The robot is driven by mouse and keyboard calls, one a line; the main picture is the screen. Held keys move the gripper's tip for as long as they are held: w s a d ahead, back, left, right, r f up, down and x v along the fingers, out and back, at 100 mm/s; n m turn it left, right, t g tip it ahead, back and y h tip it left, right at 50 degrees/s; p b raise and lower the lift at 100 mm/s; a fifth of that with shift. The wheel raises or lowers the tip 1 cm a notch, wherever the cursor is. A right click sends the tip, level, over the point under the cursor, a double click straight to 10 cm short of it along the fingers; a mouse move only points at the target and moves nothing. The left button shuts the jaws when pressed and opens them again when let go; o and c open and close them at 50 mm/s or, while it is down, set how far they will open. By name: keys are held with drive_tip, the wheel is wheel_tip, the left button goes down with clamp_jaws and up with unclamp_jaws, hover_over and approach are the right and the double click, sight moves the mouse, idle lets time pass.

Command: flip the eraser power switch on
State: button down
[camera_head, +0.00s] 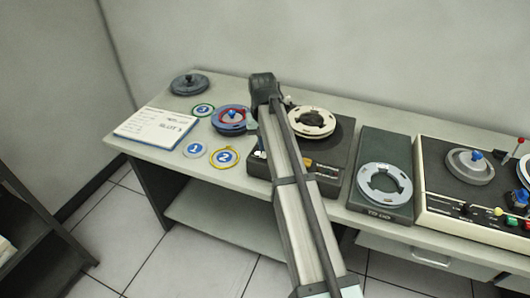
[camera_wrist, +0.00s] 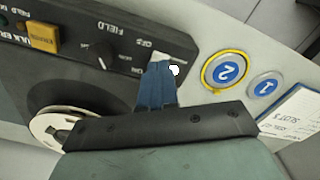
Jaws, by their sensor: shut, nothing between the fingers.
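The eraser (camera_head: 335,150) is a dark box with a cream reel (camera_head: 312,122) on top; my arm hides part of it in the head view. In the wrist view its front panel (camera_wrist: 130,58) shows a yellow button (camera_wrist: 43,38), a black knob (camera_wrist: 104,54) and lettering at the panel end. My gripper (camera_wrist: 160,66) has its blue fingers shut and empty, with the tips at that lettered end. A small white rounded piece (camera_wrist: 174,70) shows right beside the fingertips. It may be the power switch lever; I cannot tell its position or whether the fingers touch it.
Left of the eraser are a blue and red reel (camera_head: 232,117), numbered discs (camera_head: 225,157) and a written card (camera_head: 157,127). Right of it are a "TO DO" stand (camera_head: 372,145) with a grey reel (camera_head: 385,184) and a cream-sided console (camera_head: 455,215) with knobs.

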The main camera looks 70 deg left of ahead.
sight(263, 155)
drive_tip(key=shift+r, duration=2.3)
